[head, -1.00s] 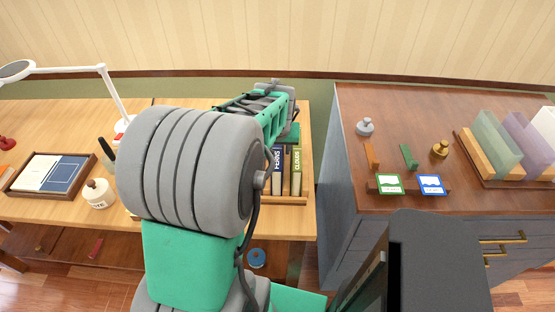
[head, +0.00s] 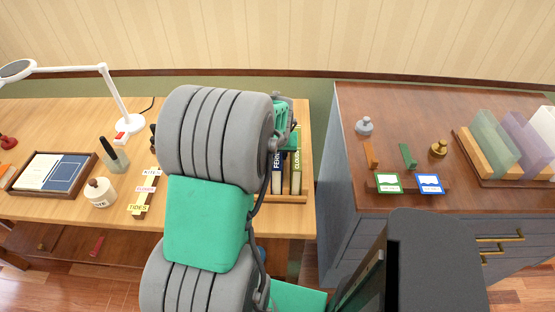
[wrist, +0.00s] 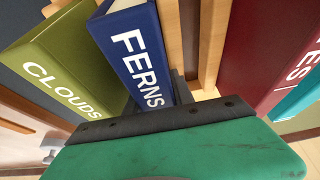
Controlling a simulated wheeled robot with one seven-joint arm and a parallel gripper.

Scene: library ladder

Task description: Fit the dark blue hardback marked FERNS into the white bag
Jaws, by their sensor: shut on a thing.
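The dark blue hardback marked FERNS (head: 277,174) stands upright in a wooden holder, beside an olive-green book marked CLOUDS (head: 296,172). In the wrist view, the FERNS book (wrist: 130,45) runs down between the dark fingers of my gripper (wrist: 155,100), which is shut on it. The CLOUDS book (wrist: 62,60) is just left of it there. In the head view my forearm covers most of the gripper and part of the books. I see no white bag in either view.
The wooden holder (head: 290,199) has a slat beside the books. A dark red book (wrist: 250,50) stands at the right of the wrist view. A desk lamp (head: 105,85), a glue jar (head: 99,192) and word labels (head: 146,188) are at left. A dark cabinet (head: 345,190) stands close on the right.

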